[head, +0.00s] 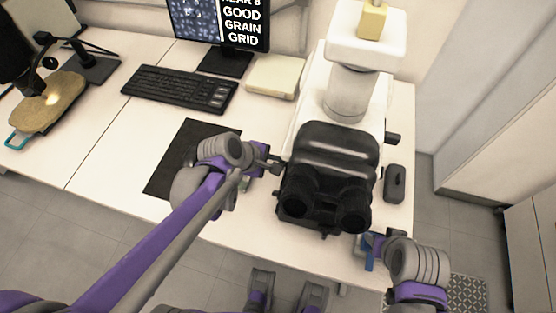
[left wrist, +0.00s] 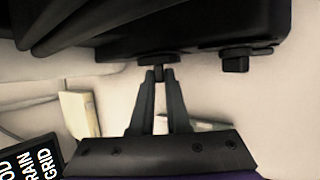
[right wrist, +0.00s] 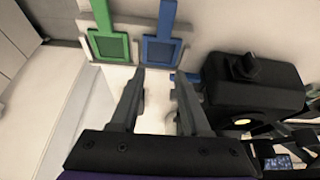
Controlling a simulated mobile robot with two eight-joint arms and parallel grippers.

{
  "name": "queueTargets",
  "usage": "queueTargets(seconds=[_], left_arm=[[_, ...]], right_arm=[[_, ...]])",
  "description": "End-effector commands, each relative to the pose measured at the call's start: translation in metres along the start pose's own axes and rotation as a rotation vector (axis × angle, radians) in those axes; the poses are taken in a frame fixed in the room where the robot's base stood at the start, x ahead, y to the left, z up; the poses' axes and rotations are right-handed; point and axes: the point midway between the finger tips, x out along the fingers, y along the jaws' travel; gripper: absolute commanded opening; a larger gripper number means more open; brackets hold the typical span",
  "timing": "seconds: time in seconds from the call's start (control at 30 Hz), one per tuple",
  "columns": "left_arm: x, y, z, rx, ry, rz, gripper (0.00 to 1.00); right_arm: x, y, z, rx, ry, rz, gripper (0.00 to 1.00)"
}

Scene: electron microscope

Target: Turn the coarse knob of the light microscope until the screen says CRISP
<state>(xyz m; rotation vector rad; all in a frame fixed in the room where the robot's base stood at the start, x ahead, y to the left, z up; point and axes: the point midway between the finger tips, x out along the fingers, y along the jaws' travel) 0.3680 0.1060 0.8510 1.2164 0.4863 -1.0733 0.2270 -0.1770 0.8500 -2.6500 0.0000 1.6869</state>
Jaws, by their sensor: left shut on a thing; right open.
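The light microscope (head: 328,165), with a white column and black eyepiece head, stands on the right of the bench. My left gripper (head: 274,165) is at its left side. In the left wrist view my left fingers (left wrist: 158,76) are shut on a small dark knob (left wrist: 158,60) under the black body. A second dark knob (left wrist: 236,60) is to the right of it. The screen (head: 222,22) shows a grainy picture and the words GOOD, GRAIN, GRID; its top line is cut off, and I see no CRISP. My right gripper (right wrist: 158,88) is open and empty by the bench's front right.
A keyboard (head: 180,88), a dark mat (head: 190,150) and a cream box (head: 272,76) lie left of the microscope. A black control box (head: 395,183) is on its right. Green (right wrist: 108,44) and blue (right wrist: 162,50) framed pieces are ahead of my right gripper.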

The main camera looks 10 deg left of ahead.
Motion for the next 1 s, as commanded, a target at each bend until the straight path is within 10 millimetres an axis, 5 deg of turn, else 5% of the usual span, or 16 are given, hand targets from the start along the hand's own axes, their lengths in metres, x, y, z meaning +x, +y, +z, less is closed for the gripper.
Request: queueTargets(seconds=[0.87,0.9,1.0], left_arm=[[0.0003,-0.0031,0.0,0.062,-0.001,0.155,0.0],[0.0003,-0.0031,0.0,0.062,-0.001,0.154,0.15],[0.0004,-0.0031,0.0,0.062,-0.001,0.154,0.33]], right_arm=[[0.005,0.0,0.003,0.0,-0.002,0.0,0.46],[0.005,0.0,0.003,0.0,-0.002,0.0,0.46],[0.005,0.0,0.003,0.0,-0.002,0.0,0.46]])
